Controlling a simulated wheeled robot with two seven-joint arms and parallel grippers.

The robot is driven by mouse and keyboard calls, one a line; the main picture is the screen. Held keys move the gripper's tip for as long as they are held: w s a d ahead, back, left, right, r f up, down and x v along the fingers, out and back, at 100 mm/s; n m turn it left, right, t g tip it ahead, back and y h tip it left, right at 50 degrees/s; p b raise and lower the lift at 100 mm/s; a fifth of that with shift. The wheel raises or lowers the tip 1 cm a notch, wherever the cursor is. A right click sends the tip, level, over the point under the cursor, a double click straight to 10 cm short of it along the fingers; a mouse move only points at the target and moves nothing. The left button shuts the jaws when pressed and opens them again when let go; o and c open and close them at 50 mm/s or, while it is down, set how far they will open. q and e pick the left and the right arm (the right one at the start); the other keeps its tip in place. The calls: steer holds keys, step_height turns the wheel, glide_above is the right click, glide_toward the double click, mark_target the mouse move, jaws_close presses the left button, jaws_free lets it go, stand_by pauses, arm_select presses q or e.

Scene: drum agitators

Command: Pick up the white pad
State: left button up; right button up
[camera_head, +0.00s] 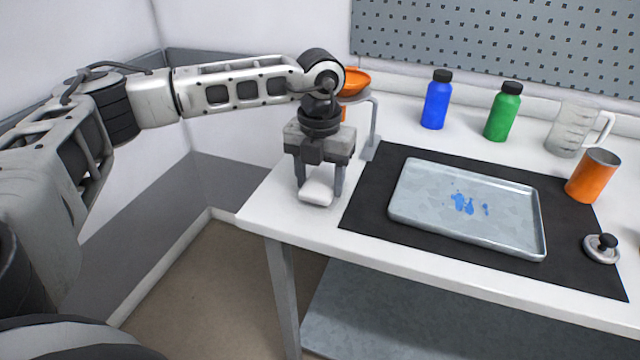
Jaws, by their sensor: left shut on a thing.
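The white pad (316,191) is at the left end of the white table, near its front left edge. My left gripper (319,186) points down over it, with one finger on each side, and is shut on the pad. I cannot tell whether the pad touches the tabletop or is slightly raised. The gripper body hides the part of the table behind it. My right gripper is not in view.
A metal tray (420,205) with blue spots lies on a black mat (366,203). An orange bowl on a stand (355,80) is close behind my gripper. Blue (436,100) and green bottles (503,112), a clear jug (566,130) and an orange cup (592,176) stand farther right.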

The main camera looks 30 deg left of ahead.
arm_select(q)
steer(key=s+d+r, duration=0.1)
steer(key=r, duration=0.1)
steer(key=d+r, duration=0.1)
steer(key=r, duration=0.1)
steer(key=s+d+r+b, duration=0.1)
steer(key=r, duration=0.1)
steer(key=shift+s+d+r, duration=0.1)
steer(key=shift+s+r, duration=0.25)
steer(key=s+d+r+b, duration=0.1)
steer(key=s+d+r, duration=0.4)
steer(key=s+d, duration=0.1)
steer(key=shift+s+d, duration=0.4)
steer(key=shift+d, duration=0.2)
